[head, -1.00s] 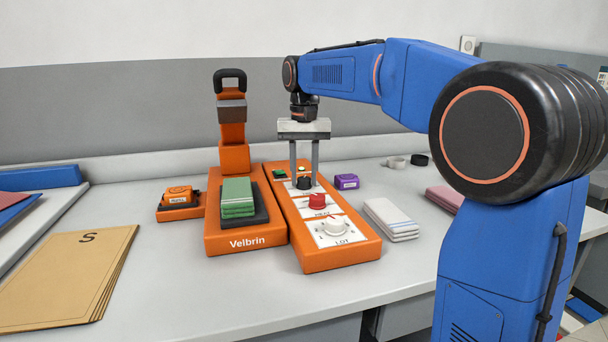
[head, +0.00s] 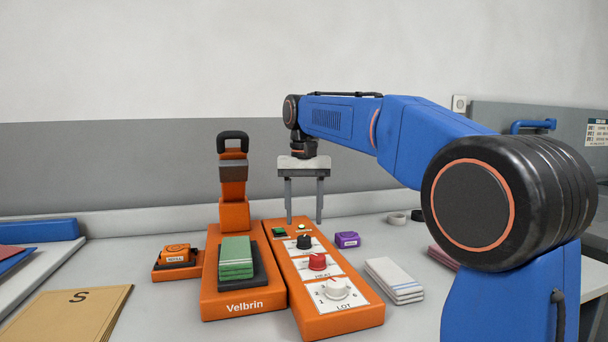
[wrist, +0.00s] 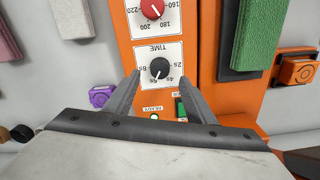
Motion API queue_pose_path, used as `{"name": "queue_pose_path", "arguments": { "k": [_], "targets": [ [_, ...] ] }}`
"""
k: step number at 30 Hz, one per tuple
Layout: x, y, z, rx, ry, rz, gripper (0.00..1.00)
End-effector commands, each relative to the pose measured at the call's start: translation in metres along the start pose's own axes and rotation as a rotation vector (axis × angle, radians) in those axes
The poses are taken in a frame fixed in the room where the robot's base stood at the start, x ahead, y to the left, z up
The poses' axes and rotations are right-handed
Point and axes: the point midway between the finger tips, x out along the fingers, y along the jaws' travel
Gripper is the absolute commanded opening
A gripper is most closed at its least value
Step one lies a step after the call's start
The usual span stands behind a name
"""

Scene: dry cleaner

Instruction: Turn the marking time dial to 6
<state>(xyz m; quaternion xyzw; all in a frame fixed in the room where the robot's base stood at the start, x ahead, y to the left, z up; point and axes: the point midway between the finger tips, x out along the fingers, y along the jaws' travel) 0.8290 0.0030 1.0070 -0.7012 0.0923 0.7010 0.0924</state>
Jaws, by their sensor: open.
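The marking time dial is a black knob (head: 304,242) on the orange control panel (head: 345,324), behind the red dial. In the wrist view the black knob (wrist: 159,67) sits upside down on its white TIME plate.
The red dial (head: 318,262) and white LOT dial (head: 337,287) are nearer on the panel. The orange Velbrin press (head: 240,306) with green cloth (head: 236,258) stands at left. A purple block (head: 347,240) and folded white cloth (head: 393,279) lie at right.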

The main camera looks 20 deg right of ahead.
Motion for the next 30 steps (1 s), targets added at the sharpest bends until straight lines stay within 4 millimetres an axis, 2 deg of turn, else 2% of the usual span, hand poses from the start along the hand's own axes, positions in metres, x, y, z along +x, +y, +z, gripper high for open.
{"name": "queue_pose_path", "arguments": {
  "k": [9, 15, 22, 30],
  "targets": [
    [-0.065, 0.0, -0.001, 0.0, 0.002, -0.001, 0.5],
    [-0.098, 0.0, -0.001, 0.0, 0.002, -0.001, 0.5],
    [-0.116, 0.0, 0.0, 0.0, 0.0, 0.0, 0.5],
    [-0.118, 0.0, 0.0, 0.0, 0.0, 0.0, 0.5]
  ]
}}
